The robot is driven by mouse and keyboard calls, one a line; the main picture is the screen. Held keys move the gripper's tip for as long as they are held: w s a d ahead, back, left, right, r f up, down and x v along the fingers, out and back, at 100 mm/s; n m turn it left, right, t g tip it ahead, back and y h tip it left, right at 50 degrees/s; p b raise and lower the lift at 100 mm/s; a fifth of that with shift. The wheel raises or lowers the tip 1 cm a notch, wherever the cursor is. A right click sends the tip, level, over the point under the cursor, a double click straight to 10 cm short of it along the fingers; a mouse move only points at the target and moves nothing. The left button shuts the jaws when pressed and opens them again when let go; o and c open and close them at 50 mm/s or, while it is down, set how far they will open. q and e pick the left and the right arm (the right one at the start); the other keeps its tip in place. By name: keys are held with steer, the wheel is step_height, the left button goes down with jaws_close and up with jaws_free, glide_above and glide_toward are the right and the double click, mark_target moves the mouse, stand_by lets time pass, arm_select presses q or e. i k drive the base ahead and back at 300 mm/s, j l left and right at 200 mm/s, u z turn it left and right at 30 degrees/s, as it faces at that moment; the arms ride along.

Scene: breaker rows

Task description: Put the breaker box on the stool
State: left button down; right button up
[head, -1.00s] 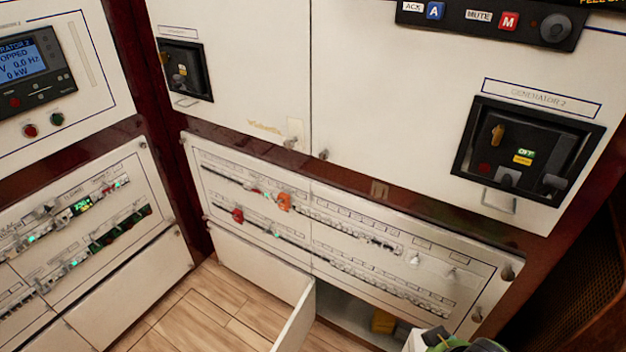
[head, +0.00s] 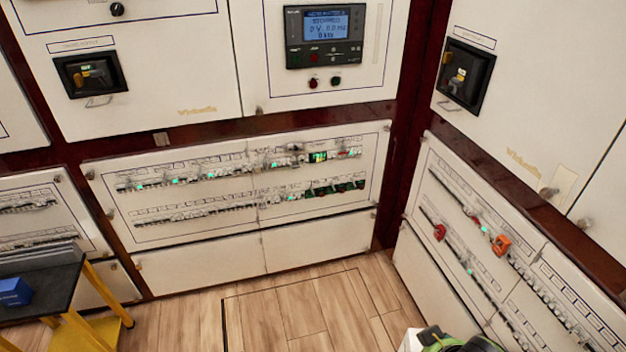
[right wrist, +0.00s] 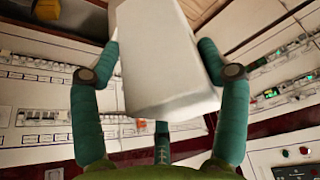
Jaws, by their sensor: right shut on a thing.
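The breaker box is a plain white block (right wrist: 165,85) between the fingers of my right gripper (right wrist: 160,52) in the right wrist view. The green fingers press on it from both sides. In the head view only a white corner of the box (head: 411,341) shows at the bottom edge, beside the green top of my right gripper (head: 462,344). The stool (head: 62,283), with a dark top and yellow legs, stands at the lower left of the head view, partly cut off. My left gripper is not in view.
A blue box (head: 14,292) lies on the stool's dark top, at the left edge. A yellow lower step (head: 108,326) juts from the stool. White breaker panels (head: 240,190) line the walls. The wooden floor (head: 290,312) between stool and right gripper is clear.

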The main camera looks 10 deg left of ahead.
mark_target(56, 288)
steer(key=j+u, duration=0.15)
steer(key=u, duration=0.25)
steer(key=i+j+u, duration=0.1)
steer(key=u, duration=0.3)
steer(key=i+j+u, duration=0.1)
steer(key=u, duration=0.3)
steer(key=i+u, duration=0.2)
steer(key=u, duration=0.2)
steer(key=i+u, duration=0.4)
steer(key=i, duration=0.35)
steer(key=i+l+u, duration=0.1)
steer(key=i+u, duration=0.35)
steer(key=i, duration=0.35)
